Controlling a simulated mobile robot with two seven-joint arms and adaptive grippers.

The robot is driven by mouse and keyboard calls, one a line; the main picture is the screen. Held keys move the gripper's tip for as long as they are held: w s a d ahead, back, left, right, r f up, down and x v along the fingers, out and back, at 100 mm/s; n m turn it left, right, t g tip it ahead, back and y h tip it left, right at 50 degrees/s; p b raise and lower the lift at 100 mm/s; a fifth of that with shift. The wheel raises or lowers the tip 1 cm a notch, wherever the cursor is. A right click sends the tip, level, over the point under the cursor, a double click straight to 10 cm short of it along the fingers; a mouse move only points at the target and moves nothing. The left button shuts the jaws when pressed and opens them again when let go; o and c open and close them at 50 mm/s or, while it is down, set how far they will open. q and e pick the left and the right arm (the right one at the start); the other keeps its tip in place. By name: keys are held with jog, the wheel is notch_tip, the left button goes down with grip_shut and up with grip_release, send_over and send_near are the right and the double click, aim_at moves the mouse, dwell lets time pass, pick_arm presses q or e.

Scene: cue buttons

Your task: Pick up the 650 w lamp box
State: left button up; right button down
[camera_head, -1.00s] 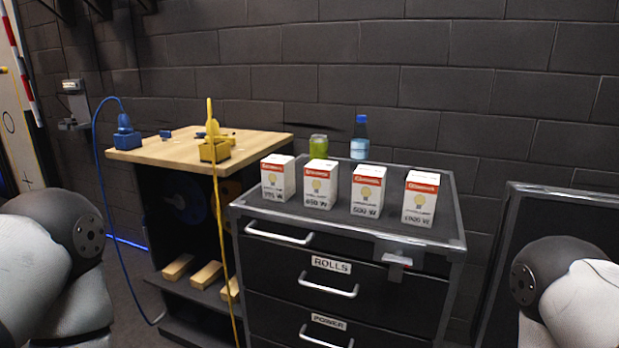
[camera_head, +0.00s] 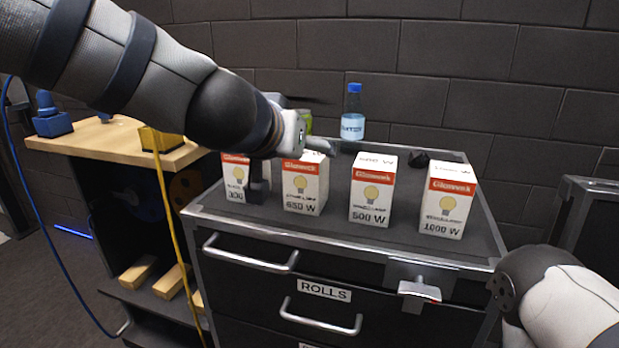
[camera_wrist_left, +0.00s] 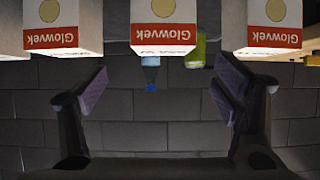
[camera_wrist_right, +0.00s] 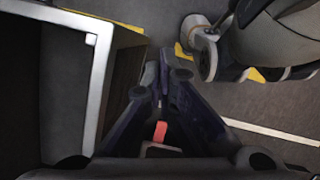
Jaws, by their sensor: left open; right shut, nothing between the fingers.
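The 650 w lamp box (camera_head: 302,187) is white with a red band and stands upright on the cabinet top, second from the left. My left gripper (camera_head: 289,166) is open at this box, one dark finger showing at its left and the other near its top right. In the left wrist view the box (camera_wrist_left: 163,22) appears upside down, centred between the open fingers (camera_wrist_left: 160,88); I see no contact. My right gripper (camera_wrist_right: 160,85) is shut and empty in the right wrist view, away from the boxes. Only its arm shows in the head view.
The leftmost lamp box (camera_head: 235,180) is partly hidden by my left gripper. The 500 W box (camera_head: 371,190) and 1000 W box (camera_head: 447,202) stand to the right on the cabinet (camera_head: 330,236). A water bottle (camera_head: 353,115) and green can (camera_head: 304,122) stand behind.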

aim_at(306, 154)
pick_arm(q)
jog(key=x, duration=0.3)
jog(key=b+x, duration=0.1)
jog(key=x, duration=0.3)
jog(key=shift+w+a+f, duration=0.1)
jog(key=shift+a+f, duration=0.05)
jog(key=shift+f, duration=0.3)
jog(key=shift+w, duration=0.3)
jog(key=shift+s+r, duration=0.1)
pick_arm(e)
jog(key=shift+s+f+g, duration=0.4)
jog(key=shift+s+f, duration=0.35)
jog(key=shift+f, duration=0.2)
pick_arm(q)
jog(key=c, duration=1.6)
